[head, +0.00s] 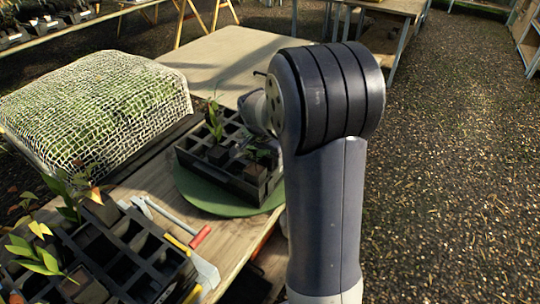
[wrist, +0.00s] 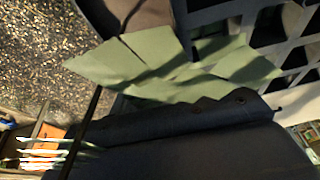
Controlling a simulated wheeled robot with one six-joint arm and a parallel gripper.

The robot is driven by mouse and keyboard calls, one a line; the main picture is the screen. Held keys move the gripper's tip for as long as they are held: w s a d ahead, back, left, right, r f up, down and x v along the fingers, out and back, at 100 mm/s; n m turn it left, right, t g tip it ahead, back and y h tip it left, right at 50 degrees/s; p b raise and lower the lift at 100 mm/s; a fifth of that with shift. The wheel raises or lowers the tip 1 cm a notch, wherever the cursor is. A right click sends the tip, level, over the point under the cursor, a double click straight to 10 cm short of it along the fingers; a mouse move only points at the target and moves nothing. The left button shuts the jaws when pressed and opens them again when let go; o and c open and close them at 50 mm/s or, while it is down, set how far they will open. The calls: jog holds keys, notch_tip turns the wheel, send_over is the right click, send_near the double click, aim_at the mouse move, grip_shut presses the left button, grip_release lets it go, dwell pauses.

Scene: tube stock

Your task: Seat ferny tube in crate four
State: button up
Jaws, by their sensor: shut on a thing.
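A black crate of square cells (head: 225,165) sits on a round green stand, with a few small potted seedlings in it. It seems to show at the right of the wrist view as a lattice of pale bars (wrist: 275,35). My arm hides the gripper in the head view. In the wrist view my gripper (wrist: 190,140) is a large dark shape along the bottom, shut on a tube. Pale green leaves (wrist: 150,50) spread close to the camera, with a dark-walled tube holding brown soil (wrist: 145,14) above them. I cannot tell which crate is crate four.
A second black crate (head: 120,260) with leafy seedlings stands at the near left. A hand tool with a red grip (head: 200,237) lies between the crates. A netted mound (head: 95,105) is behind. Bare board (head: 215,60) lies beyond; gravel floor is right.

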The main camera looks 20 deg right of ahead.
jog(key=shift+s+a+f, duration=0.1)
jog(key=shift+s+f, duration=0.1)
jog(key=shift+f, duration=0.35)
jog(key=shift+s+a+f, duration=0.1)
jog(key=shift+s+f, duration=0.05)
jog(key=shift+f, duration=0.4)
jog(key=o, duration=1.2)
jog(key=shift+o, duration=0.2)
jog(key=shift+w+r, duration=0.1)
jog(key=shift+r, duration=0.3)
jog(key=w+v, duration=0.1)
jog(key=v, duration=1.1)
jog(key=shift+p, duration=0.3)
jog(key=shift+w+d+r, duration=0.1)
jog(key=shift+x, duration=3.05)
